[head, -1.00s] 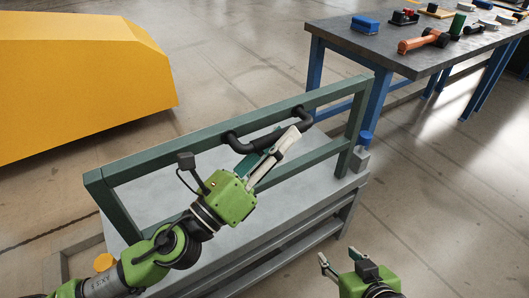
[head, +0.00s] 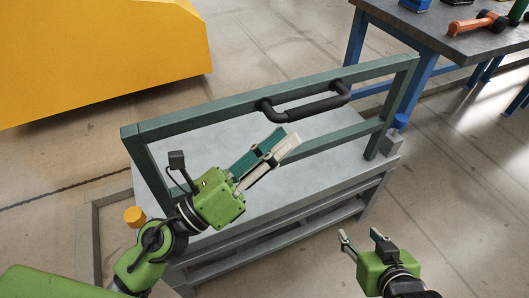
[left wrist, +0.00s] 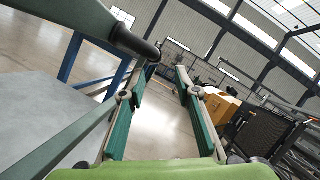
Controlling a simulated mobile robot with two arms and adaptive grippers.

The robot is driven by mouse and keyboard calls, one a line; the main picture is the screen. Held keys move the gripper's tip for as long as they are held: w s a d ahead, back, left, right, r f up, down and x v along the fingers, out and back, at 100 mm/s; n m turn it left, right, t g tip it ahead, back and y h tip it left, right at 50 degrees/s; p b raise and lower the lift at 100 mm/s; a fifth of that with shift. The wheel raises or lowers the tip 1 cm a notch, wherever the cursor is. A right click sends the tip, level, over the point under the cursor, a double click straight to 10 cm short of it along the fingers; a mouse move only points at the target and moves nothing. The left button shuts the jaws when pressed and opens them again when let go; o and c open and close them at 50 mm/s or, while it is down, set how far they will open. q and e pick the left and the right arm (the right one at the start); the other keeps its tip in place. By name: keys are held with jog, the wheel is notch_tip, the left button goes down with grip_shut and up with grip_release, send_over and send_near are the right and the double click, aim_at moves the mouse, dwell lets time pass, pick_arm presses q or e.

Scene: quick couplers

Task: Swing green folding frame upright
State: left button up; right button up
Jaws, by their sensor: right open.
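The green folding frame (head: 205,111) stands raised above the grey bench top (head: 215,150), close to upright; I cannot tell its exact angle. Its black handle (head: 310,108) sits on the top bar. My left gripper (head: 283,142) is open and empty, in front of and just below the handle, apart from it. In the left wrist view the left gripper's two fingers (left wrist: 158,90) are spread with nothing between them, and the dark handle (left wrist: 132,42) shows at upper left. My right gripper (head: 360,236) is open and empty, to the right of the bench.
An orange knob (head: 134,215) is at the bench's left end, and a blue-topped grey post (head: 393,143) at its right end. A blue-legged table (head: 450,38) with tools stands at upper right. A large yellow block (head: 100,60) is at upper left. Floor at right is clear.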

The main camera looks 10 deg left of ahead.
pick_arm(q)
jog(key=shift+v, duration=1.55)
jog(key=shift+f, duration=0.1)
